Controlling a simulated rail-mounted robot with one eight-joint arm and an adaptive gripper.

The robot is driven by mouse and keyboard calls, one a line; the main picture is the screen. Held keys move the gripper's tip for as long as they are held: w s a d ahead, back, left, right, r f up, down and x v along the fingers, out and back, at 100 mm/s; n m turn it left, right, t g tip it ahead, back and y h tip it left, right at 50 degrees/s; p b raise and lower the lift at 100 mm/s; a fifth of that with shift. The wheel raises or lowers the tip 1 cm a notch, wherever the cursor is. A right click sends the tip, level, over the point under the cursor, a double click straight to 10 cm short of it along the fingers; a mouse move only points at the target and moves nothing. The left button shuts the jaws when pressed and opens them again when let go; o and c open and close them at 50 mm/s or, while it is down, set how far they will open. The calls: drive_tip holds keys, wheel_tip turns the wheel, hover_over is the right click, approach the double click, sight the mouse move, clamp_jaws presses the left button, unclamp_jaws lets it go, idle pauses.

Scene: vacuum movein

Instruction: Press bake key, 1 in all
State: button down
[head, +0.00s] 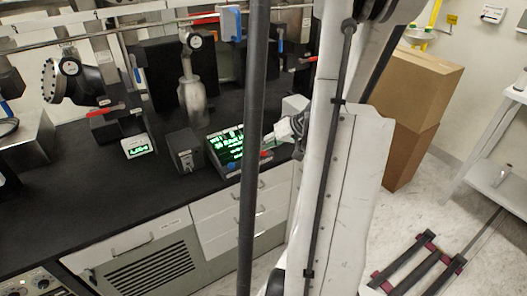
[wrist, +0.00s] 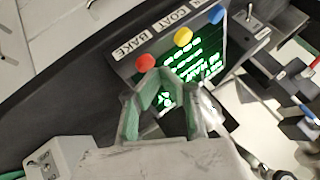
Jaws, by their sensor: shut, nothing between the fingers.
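The control box (head: 212,139) stands on the black bench in the head view with a lit green screen. In the wrist view the box front (wrist: 125,66) carries the labels BAKE, COAT and one partly cut off. The red bake key (wrist: 145,62) sits beside the BAKE label, with a yellow key (wrist: 183,37) and a blue key (wrist: 215,14) further along the row. My gripper (wrist: 161,76) is shut and empty, its tips close to the red key and in front of the screen. I cannot tell whether they touch the key. In the head view my gripper (head: 268,142) is at the box's right side.
A grey box with a dial (head: 186,152) stands left of the control box, and a small lit readout (head: 137,147) further left. Metal vacuum parts (head: 192,95) rise behind. A dark pole and my arm block part of the head view. Cardboard boxes (head: 415,90) stand at right.

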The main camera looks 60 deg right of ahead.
drive_tip(key=shift+r, duration=0.4)
drive_tip(key=shift+r+p, duration=1.7)
drive_tip(key=shift+r, duration=0.85)
